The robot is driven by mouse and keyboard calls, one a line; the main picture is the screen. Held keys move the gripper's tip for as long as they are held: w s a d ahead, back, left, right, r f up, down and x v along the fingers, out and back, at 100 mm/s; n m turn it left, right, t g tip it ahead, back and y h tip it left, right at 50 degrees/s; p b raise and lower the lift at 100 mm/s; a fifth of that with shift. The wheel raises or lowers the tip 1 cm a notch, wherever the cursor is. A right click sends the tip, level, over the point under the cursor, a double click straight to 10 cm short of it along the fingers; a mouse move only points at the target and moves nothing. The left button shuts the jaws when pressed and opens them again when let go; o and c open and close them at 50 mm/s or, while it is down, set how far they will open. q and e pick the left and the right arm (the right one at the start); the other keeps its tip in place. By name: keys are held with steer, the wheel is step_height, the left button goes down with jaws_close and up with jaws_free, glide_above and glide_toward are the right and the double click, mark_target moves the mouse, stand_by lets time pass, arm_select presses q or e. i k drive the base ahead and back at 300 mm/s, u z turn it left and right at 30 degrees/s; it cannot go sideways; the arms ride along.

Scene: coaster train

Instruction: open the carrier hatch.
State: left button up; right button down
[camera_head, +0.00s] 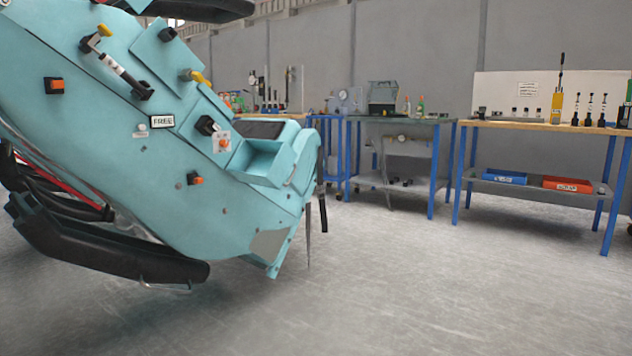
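The teal carrier (110,150) fills the left of the head view, with its side slanting down to the right. A raised teal panel (165,60), which looks like the hatch, lies flat against that side. It has a black knob (167,34) at its top and a yellow handle (196,77) at its lower edge. A black-and-silver lever or strut (122,74) with a yellow end sits left of the panel. A "FREE" label (162,121) is below it. Neither of my grippers is in view.
An open teal bin (262,160) juts from the carrier's right end. Black padded bars (110,250) stick out below it. Workbenches (545,126) with tools stand along the back wall. The grey floor (430,290) in front and to the right is clear.

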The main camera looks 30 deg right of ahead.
mark_target(259, 162)
steer(key=z, duration=0.75)
steer(key=i, duration=0.7)
steer(key=z, duration=0.85)
steer(key=i, duration=0.9)
steer(key=u, duration=1.2)
steer(key=i, duration=0.75)
steer(key=u, duration=0.45)
steer(key=i, duration=0.8)
